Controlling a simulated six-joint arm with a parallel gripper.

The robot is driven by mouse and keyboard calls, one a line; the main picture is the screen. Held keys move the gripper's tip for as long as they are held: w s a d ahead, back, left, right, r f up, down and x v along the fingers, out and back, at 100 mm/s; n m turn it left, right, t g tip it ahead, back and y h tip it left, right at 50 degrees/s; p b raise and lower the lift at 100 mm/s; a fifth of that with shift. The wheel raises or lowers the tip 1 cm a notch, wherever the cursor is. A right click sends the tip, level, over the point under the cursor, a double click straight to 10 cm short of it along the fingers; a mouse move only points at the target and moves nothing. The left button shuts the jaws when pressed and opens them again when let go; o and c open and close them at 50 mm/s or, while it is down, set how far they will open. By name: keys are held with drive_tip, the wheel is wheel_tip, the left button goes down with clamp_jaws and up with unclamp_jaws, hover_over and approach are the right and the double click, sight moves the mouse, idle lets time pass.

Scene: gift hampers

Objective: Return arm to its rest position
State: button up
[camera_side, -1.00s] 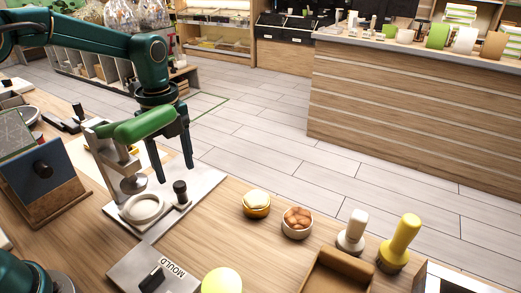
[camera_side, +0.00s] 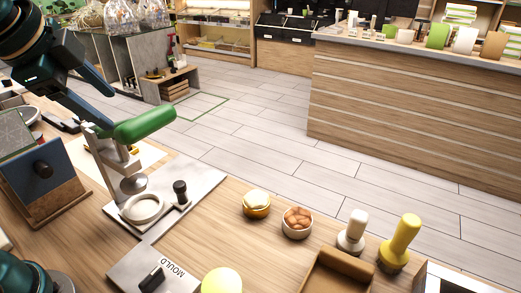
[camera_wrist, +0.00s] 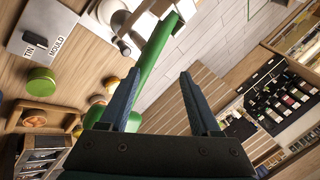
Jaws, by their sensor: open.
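My gripper (camera_side: 99,108) is at the upper left of the side view, above the left part of the bench, tilted with its fingers pointing down and to the right. The wrist view shows its two dark blue fingers (camera_wrist: 158,88) spread apart with nothing held between them. A hand press with a green handle (camera_side: 146,124) stands on the bench, close to the fingertips in the side view. The green handle also shows in the wrist view (camera_wrist: 152,62), beyond the fingers. I cannot tell the exact gap between them.
The press's pale base plate (camera_side: 205,178) holds a white ring and a black knob. A MOULD plate (camera_side: 150,268) lies in front. Open floor lies behind the bench.

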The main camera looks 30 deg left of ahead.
drive_tip(key=s+d+f+n+h, duration=0.2)
drive_tip(key=s+d+f+n, duration=0.4)
drive_tip(key=s+f+n, duration=0.2)
drive_tip(key=shift+d+f+n+g, duration=0.4)
drive_tip(key=shift+n, duration=0.4)
